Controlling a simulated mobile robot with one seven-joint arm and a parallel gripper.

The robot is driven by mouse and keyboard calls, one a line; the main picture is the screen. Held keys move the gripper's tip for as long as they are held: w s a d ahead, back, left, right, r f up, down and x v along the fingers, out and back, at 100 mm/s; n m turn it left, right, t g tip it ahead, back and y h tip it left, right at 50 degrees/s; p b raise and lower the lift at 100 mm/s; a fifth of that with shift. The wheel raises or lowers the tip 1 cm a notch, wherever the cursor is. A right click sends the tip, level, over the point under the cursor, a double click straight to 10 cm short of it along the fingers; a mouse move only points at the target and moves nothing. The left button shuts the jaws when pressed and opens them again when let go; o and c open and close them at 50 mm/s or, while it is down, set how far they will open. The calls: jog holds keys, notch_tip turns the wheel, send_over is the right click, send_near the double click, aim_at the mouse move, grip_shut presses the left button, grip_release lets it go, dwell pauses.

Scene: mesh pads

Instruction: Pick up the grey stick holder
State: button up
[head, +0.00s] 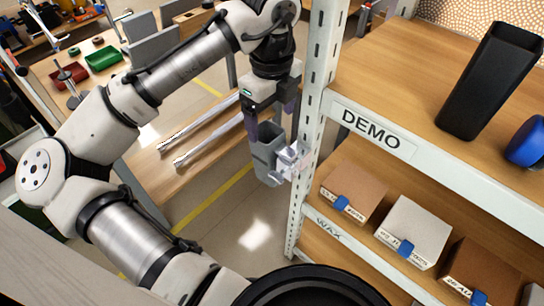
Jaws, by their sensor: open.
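The grey stick holder (267,160) is a small open-topped cup beside the shelf's upright post. A pale, clear-looking bracket or clip (292,158) shows at its right side, near the post. My gripper (273,136) points down from above at the holder, with its jaws apart. One dark purple finger shows at the left of the holder's top and the other at the right, near the post. I cannot tell whether either finger touches the holder. The holder's upper right part is partly hidden by the finger and clip.
The white shelf post (315,100) stands close to the right of my gripper. The upper shelf holds a tall black bin (490,80) and a blue roll (527,142). Boxes (354,190) line the shelf below. Two metal rods (205,130) lie on a wooden surface at left.

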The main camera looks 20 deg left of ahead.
aim_at(272, 135)
notch_tip(272, 135, down, 6)
jog(key=shift+r, duration=0.1)
jog(key=shift+c, duration=0.3)
jog(key=c, duration=1.5)
